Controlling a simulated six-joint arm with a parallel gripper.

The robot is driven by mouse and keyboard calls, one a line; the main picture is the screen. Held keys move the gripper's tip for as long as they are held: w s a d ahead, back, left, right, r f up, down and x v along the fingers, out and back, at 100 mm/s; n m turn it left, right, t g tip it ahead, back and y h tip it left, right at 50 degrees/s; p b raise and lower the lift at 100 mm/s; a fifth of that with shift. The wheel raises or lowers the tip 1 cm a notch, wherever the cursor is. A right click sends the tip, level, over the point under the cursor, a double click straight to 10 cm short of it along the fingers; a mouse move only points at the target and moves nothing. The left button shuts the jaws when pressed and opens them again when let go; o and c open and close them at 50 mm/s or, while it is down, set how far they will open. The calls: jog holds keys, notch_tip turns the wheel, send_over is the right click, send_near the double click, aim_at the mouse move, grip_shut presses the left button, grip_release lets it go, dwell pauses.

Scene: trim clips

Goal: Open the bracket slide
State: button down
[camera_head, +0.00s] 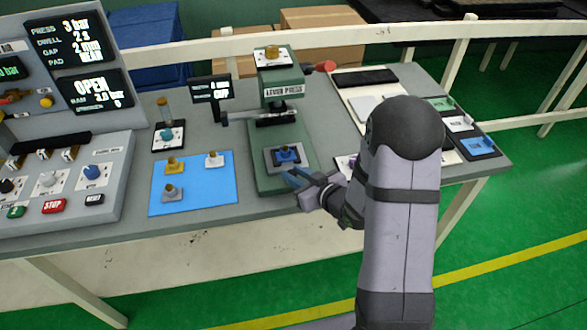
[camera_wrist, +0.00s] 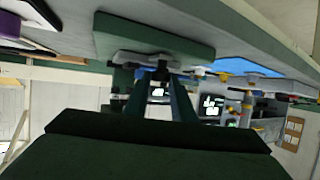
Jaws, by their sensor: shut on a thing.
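The green lever press (camera_head: 272,105) stands on the bench. A dark grey bracket slide (camera_head: 270,163) lies on its base, with a blue part (camera_head: 287,153) on top. My gripper (camera_head: 290,179) reaches in from the right to the slide's front edge. The wrist view looks upside down: the green press base (camera_wrist: 150,37) is at the top and a grey plate-like part hangs below it. There my gripper (camera_wrist: 160,76) is shut at the slide's near end; the exact grip is small and partly hidden.
A blue mat (camera_head: 190,196) with several small parts lies left of the press. A control console (camera_head: 75,180) stands further left. Trays and coloured pads, including a blue pad (camera_head: 480,147), lie to the right, partly behind my arm. A red-tipped lever (camera_head: 322,67) sticks out at the press's right.

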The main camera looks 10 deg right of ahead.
jog(key=c, duration=1.5)
grip_release()
jog(key=shift+w, duration=0.1)
jog(key=shift+r, duration=0.1)
jog(key=shift+v, duration=0.8)
jog(key=v, duration=0.5)
jog(key=shift+s+d, duration=0.15)
jog(key=shift+s, duration=0.2)
